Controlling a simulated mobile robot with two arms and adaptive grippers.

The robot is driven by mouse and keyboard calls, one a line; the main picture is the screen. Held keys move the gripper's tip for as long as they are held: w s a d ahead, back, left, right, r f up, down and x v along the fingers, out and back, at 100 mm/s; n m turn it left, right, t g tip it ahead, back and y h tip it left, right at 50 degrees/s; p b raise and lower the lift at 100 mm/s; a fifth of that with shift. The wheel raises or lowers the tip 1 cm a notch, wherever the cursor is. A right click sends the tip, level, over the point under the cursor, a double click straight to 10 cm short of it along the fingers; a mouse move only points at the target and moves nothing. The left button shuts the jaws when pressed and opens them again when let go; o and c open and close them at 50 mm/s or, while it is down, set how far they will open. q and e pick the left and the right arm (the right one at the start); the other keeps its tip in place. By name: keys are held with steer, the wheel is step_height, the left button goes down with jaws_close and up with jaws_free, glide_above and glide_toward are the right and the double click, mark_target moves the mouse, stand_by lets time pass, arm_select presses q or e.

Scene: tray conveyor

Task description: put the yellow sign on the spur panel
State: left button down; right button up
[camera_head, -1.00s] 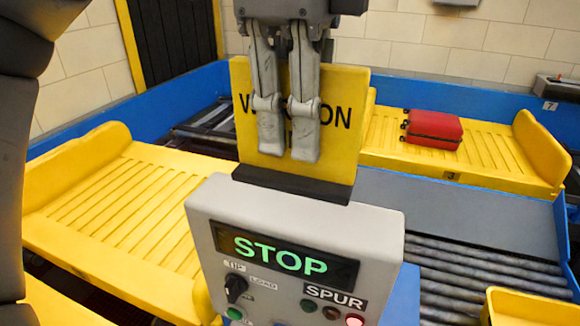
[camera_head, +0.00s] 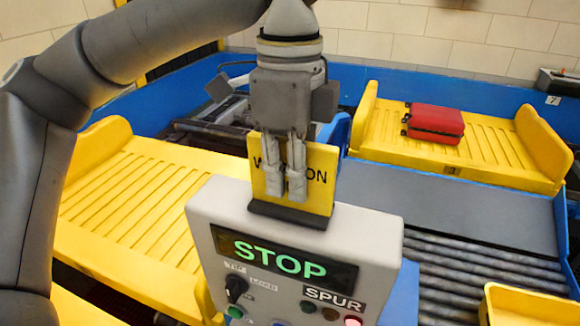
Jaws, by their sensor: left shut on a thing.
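The yellow sign (camera_head: 320,186) has black lettering, partly hidden behind my fingers, and a dark base (camera_head: 288,215). It is upright at the top of the grey spur panel (camera_head: 225,205). Its base looks to be at the panel's top edge; I cannot tell whether it touches. My left gripper (camera_head: 285,195) points down and is shut on the sign. The panel front shows a green STOP display, a SPUR label, a knob and several buttons. My right gripper is not in view.
A yellow tray (camera_head: 140,205) lies left of the panel. Another yellow tray (camera_head: 500,155) at the back right holds a red suitcase (camera_head: 435,122). Grey rollers (camera_head: 480,262) run at the right, and a yellow bin edge (camera_head: 530,300) shows at the lower right.

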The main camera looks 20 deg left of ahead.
arm_select(q)
steer(key=shift+s, duration=0.1)
steer(key=shift+f, duration=0.15)
steer(key=c, duration=1.5)
jaws_free()
step_height(320, 180, up, 12)
steer(key=shift+r, duration=0.15)
